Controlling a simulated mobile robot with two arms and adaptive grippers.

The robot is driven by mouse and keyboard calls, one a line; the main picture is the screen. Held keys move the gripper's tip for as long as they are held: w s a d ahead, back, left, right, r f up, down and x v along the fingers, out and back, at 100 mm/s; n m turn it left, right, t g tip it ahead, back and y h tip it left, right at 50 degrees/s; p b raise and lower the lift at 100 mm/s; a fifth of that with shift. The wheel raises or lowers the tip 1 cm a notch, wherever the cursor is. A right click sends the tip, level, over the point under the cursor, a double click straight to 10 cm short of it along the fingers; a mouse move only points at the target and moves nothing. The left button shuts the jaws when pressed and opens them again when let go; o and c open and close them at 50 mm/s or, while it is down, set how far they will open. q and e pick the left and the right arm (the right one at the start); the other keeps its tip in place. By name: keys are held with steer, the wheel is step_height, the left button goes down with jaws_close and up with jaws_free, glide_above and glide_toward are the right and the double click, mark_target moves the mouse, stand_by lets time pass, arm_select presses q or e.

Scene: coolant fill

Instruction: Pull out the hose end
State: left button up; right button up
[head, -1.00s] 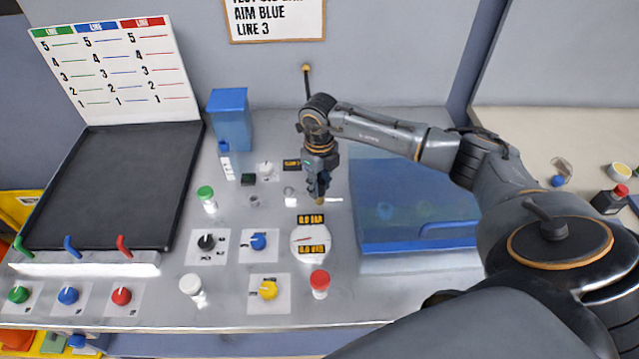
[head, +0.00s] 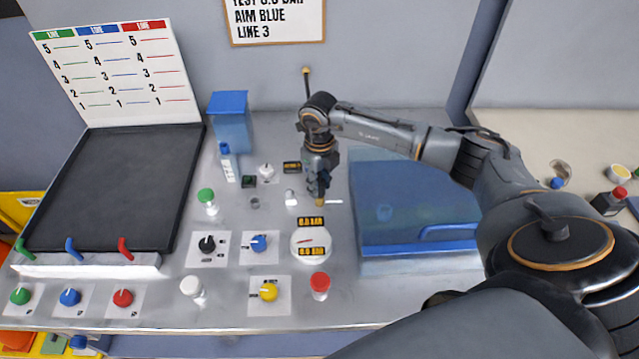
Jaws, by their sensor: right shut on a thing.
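My right gripper (head: 319,196) points down over the middle of the metal bench, just left of the blue see-through box. It is shut on a small brass-coloured piece (head: 320,203), which looks like the hose end; only its lower tip shows below the fingers. I cannot tell whether the piece is still seated in something. A thin white strip (head: 334,202) lies just right of the tip. My left gripper is not in view.
The blue box (head: 410,247) with a handle stands close on the right. A gauge (head: 310,241) with displays sits in front of the gripper. Knobs, capped bottles (head: 207,198) and a blue container (head: 229,120) are to the left. A black tray (head: 115,190) lies far left.

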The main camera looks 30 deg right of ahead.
mark_target(320, 182)
steer(key=shift+r+p, duration=1.3)
steer(key=shift+r, duration=1)
